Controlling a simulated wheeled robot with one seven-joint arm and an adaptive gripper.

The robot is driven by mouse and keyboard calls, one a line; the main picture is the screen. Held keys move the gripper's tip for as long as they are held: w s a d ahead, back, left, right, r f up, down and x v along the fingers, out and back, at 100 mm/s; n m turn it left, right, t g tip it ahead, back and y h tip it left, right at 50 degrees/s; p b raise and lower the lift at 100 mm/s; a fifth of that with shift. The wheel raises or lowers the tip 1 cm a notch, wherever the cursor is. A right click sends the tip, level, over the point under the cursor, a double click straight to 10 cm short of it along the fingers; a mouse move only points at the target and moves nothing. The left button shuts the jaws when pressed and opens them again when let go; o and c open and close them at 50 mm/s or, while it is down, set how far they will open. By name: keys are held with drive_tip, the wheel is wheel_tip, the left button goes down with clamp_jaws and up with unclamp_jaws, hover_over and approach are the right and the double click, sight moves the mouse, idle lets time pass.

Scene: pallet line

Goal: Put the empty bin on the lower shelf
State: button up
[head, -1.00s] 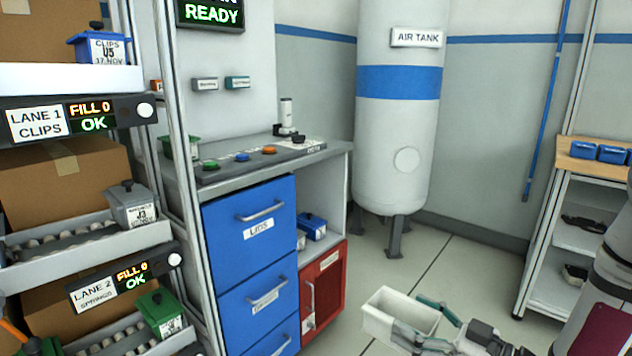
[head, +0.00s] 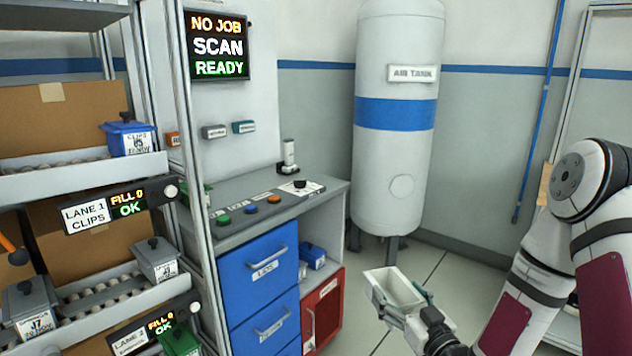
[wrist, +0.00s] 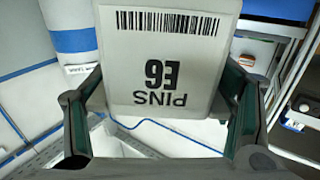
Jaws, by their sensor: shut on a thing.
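The bin (head: 397,288) is a pale, open-topped box, and its inside looks empty in the head view. My gripper (head: 402,306) is shut on it and holds it up in front of the cabinet and the air tank. In the wrist view the bin (wrist: 165,62) fills the middle, with a barcode and an upside-down label reading PINS and E6. The fingers of my gripper (wrist: 160,110) press on its two sides. I cannot tell which shelf is the lower shelf; flow-rack shelves stand at the left (head: 80,180).
The rack lanes hold a blue bin (head: 128,136), grey bins (head: 155,260) and a green bin (head: 180,340). A bench with blue drawers (head: 262,268) and a red cabinet (head: 322,310) stands in the middle. The air tank (head: 395,160) is behind. Some floor shows between them.

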drive_tip(key=s+r+m+h+p, duration=0.1)
drive_tip(key=r+p, duration=0.1)
drive_tip(key=s+r+m+h+p, duration=0.1)
drive_tip(key=h+p, duration=0.1)
drive_tip(key=p, duration=0.1)
drive_tip(key=s+r+m+h+p, duration=0.1)
drive_tip(key=r+h+p, duration=0.1)
drive_tip(key=p, duration=0.1)
drive_tip(key=shift+s+d+r+t, duration=0.25)
drive_tip(key=shift+s+r+t, duration=0.05)
drive_tip(key=shift+s+t, duration=0.1)
